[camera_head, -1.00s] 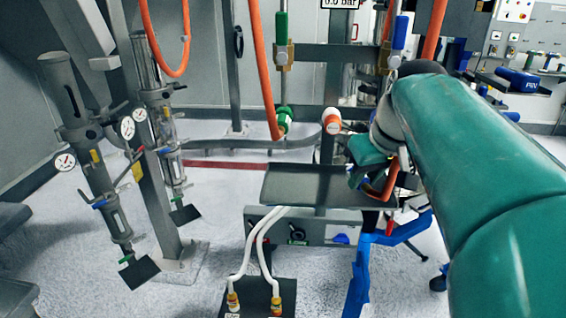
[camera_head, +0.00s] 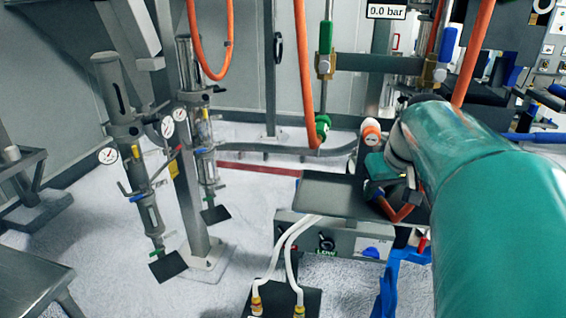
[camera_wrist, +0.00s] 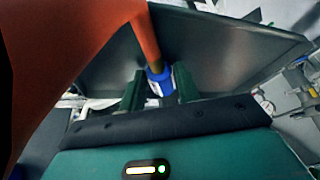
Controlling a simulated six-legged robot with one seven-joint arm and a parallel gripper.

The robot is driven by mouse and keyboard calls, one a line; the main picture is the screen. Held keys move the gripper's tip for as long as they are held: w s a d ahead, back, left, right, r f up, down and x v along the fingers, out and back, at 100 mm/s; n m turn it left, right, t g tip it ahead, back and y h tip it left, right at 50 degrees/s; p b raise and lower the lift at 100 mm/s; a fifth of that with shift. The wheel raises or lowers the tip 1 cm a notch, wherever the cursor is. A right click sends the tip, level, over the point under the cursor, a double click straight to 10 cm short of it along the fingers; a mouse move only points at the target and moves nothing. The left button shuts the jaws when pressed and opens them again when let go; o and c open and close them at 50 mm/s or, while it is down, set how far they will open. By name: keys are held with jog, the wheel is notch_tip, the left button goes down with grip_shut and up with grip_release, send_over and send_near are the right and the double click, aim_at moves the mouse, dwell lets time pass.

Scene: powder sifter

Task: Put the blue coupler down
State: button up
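The blue coupler (camera_wrist: 158,82) sits on the end of an orange hose (camera_wrist: 148,38) in the wrist view. It lies between the two dark green fingers of my gripper (camera_wrist: 159,90), which appear shut on it. The dark grey tray (camera_wrist: 225,55) is behind it in that view; whether the coupler touches the tray cannot be told. In the head view my gripper (camera_head: 376,178) is at the right part of the tray (camera_head: 315,195), partly hidden by my arm. A loop of orange hose (camera_head: 402,212) hangs there; the coupler is not clearly visible.
An orange-and-white fitting (camera_head: 370,130) stands close behind my gripper. White hoses (camera_head: 285,245) run below the tray, and a blue frame (camera_head: 392,285) is at lower right. The tray's left part is bare.

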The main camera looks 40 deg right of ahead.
jog(key=shift+o, duration=1.1)
jog(key=shift+r, duration=0.25)
jog(key=v, duration=1.2)
jog(key=w+a+f+n, duration=0.1)
jog(key=w+a+f, duration=0.2)
jog(key=a, duration=0.3)
jog(key=w+a+f+n+y, duration=0.1)
jog(key=w+a+f, duration=0.15)
jog(key=a, duration=0.35)
jog(key=w+a+f+n, duration=0.1)
jog(key=w+a+f, duration=0.1)
jog(key=a+f, duration=0.3)
jog(key=a+f+n, duration=0.1)
jog(key=a+f, duration=0.3)
jog(key=a, duration=0.3)
jog(key=s+a+f+n+t+y, duration=0.1)
jog(key=a+f, duration=0.3)
jog(key=a, duration=0.3)
jog(key=shift+s+a+f, duration=0.15)
jog(key=shift+a+f, duration=0.05)
jog(key=shift+f, duration=0.2)
